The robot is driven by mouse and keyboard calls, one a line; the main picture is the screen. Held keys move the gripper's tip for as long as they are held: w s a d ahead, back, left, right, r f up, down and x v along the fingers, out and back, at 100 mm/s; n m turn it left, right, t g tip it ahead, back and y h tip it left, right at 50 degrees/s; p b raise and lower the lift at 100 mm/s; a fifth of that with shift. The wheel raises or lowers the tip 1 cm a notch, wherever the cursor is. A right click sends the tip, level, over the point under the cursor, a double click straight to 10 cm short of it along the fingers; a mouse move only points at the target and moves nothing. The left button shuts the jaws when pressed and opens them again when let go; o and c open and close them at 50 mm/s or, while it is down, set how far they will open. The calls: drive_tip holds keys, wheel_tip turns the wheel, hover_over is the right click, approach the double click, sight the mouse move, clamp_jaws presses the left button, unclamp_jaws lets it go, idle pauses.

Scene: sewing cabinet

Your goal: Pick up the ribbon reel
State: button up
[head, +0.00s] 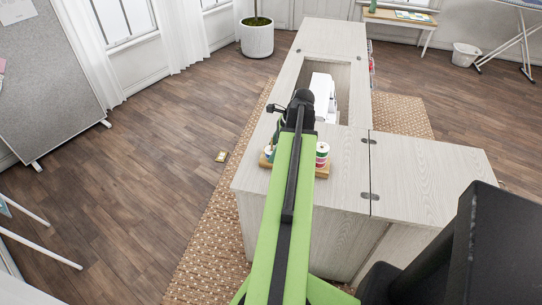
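A reel-like item (322,150), red, white and green, stands on a small wooden board (322,172) on the pale cabinet top, just right of my arm. I cannot tell whether it is the ribbon reel or a thread spool. Another small item (268,151) shows on the board's left side; my arm hides the board's middle. My gripper (303,97) is at the far end of my green arm, beyond the board and close to the sewing machine. Its fingers are too small and dark to tell whether it is open or shut.
The sewing cabinet (420,170) has a white sewing machine (325,92) in its recess and a hinged leaf at right. A small flat object (221,156) lies on the wooden floor to the left. A woven rug (207,240) lies under the cabinet. The left floor is mostly clear.

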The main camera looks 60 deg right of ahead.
drive_tip(key=c, duration=1.1)
wheel_tip(320, 180, up, 18)
drive_tip(key=p, duration=1.8)
drive_tip(key=shift+w+f, duration=0.1)
drive_tip(key=shift+f, duration=0.1)
